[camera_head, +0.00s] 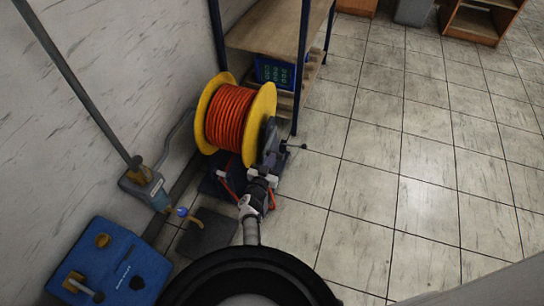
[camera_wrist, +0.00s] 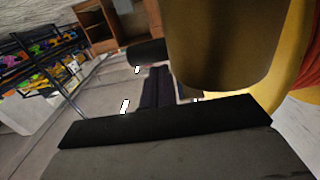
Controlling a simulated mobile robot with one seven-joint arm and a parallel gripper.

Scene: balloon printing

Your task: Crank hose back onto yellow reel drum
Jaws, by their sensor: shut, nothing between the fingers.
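The yellow reel drum (camera_head: 261,118) stands by the wall, its hub wound with orange-red hose (camera_head: 230,118). My gripper (camera_head: 272,150) is at the right flange, in front of its lower part. The fingers are shut with nothing between them; whether they touch the crank is unclear. A thin dark rod with a small knob (camera_head: 303,147) sticks out to the right there, perhaps part of the crank. In the wrist view my gripper (camera_wrist: 160,78) is beside a large yellow-brown rounded part (camera_wrist: 225,45) and a dark cylinder (camera_wrist: 147,53), possibly the crank handle. Orange hose (camera_wrist: 312,70) shows at the right edge.
A wooden shelf unit (camera_head: 272,28) with a blue display box (camera_head: 275,72) stands behind the reel. A blue box (camera_head: 112,262) and a wall-side valve unit (camera_head: 146,186) are at left. Tiled floor (camera_head: 400,170) to the right is clear.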

